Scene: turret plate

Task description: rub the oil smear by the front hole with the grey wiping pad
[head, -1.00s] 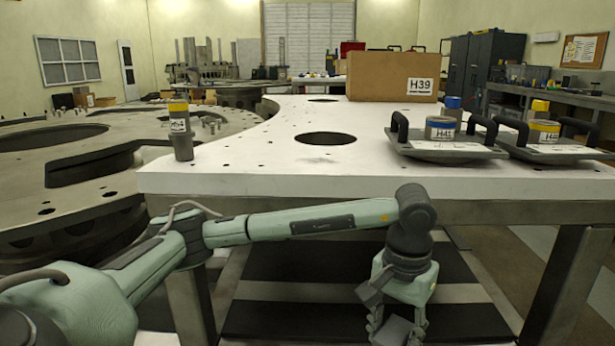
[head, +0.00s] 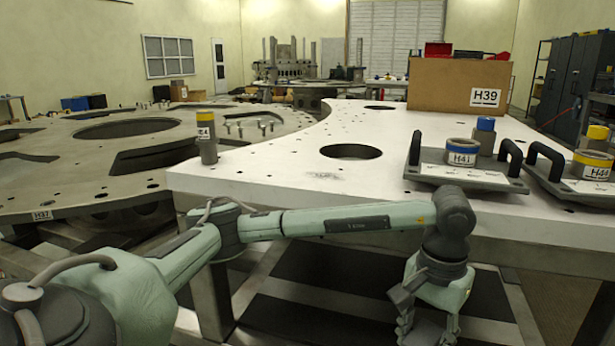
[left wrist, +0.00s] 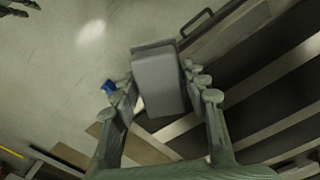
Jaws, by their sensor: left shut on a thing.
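The white turret plate (head: 270,163) has a large dark front hole (head: 350,151). A faint grey smear (head: 322,175) lies on the plate just in front of that hole, to its left. My left gripper (head: 425,334) hangs in front of the plate's front edge, below its top surface. In the left wrist view, the left gripper (left wrist: 160,95) is shut on the grey wiping pad (left wrist: 158,78), a block between its fingers. The pad is apart from the plate. My right gripper is out of view.
A yellow-topped cylinder (head: 206,138) stands at the plate's left edge. Handled trays (head: 465,185) with labelled rings stand at the right. A cardboard box (head: 440,85) stands behind. The plate around the front hole is clear.

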